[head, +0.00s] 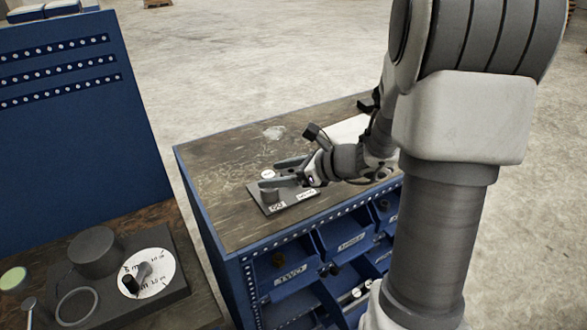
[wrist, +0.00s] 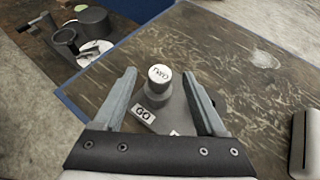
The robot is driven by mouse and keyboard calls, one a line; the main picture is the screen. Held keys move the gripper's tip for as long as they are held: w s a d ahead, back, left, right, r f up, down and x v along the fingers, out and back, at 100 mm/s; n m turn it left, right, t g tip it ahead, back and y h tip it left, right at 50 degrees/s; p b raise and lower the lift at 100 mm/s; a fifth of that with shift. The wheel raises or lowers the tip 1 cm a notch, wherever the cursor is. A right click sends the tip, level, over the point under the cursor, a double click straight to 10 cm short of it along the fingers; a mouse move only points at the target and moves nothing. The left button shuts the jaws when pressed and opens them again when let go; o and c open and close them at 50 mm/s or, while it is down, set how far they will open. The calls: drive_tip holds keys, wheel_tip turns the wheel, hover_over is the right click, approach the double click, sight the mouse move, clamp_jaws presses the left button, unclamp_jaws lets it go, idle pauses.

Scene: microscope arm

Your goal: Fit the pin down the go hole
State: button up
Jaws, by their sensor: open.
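The pin (wrist: 160,74) has a white round top with dark lettering and stands upright between my fingers in the wrist view. Its top also shows in the head view (head: 268,174). Below it is a wider grey cylindrical part on the dark gauge plate (head: 290,207), beside the GO label (wrist: 143,112). How deep the pin sits, and the hole itself, are hidden. A second label (head: 306,191) is on the plate, partly covered in the wrist view. My gripper (wrist: 159,72) is open, one finger on each side of the pin, with gaps visible.
The plate lies on a worn wooden bench top (head: 225,205) above blue drawers (head: 345,240). At lower left, another bench holds a dark fixture with a white dial (head: 150,272) and a grey cylinder (head: 95,252). Bench left of the plate is clear.

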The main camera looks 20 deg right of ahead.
drive_tip(key=v, duration=1.7)
